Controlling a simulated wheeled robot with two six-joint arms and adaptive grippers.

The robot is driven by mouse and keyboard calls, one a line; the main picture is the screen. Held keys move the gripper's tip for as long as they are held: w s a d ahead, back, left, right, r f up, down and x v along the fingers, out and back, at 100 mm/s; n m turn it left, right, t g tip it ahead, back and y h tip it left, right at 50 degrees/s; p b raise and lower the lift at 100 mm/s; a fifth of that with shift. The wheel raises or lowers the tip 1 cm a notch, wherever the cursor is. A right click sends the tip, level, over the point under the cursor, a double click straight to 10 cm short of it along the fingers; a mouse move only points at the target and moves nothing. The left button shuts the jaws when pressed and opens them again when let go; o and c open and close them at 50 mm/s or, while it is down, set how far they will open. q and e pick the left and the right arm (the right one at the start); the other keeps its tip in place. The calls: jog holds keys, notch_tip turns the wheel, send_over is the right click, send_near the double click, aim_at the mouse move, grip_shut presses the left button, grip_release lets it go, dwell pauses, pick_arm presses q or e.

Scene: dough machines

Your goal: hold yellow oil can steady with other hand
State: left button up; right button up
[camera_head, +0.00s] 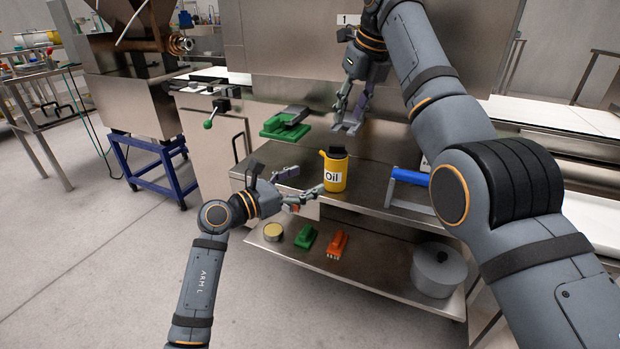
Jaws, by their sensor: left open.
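The yellow oil can (334,176), with a black cap and a white "Oil" label, stands upright on the upper steel shelf (375,185) near its front edge. My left gripper (309,181) is open just left of the can, its fingers pointing toward it. One fingertip is by the can's lower left side; I cannot tell whether it touches. My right gripper (346,126) hangs above and behind the can, apart from it, with its fingers spread and nothing visible between them.
The lower shelf holds a round tin (273,231), a green brush (306,236), an orange brush (338,243) and a lidded pot (438,270).

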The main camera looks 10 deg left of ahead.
aim_at(327, 171)
pick_arm(q)
jog(key=x, duration=1)
jog(key=shift+d, duration=0.15)
jog(key=c, duration=1.4)
jog(key=shift+c, duration=0.2)
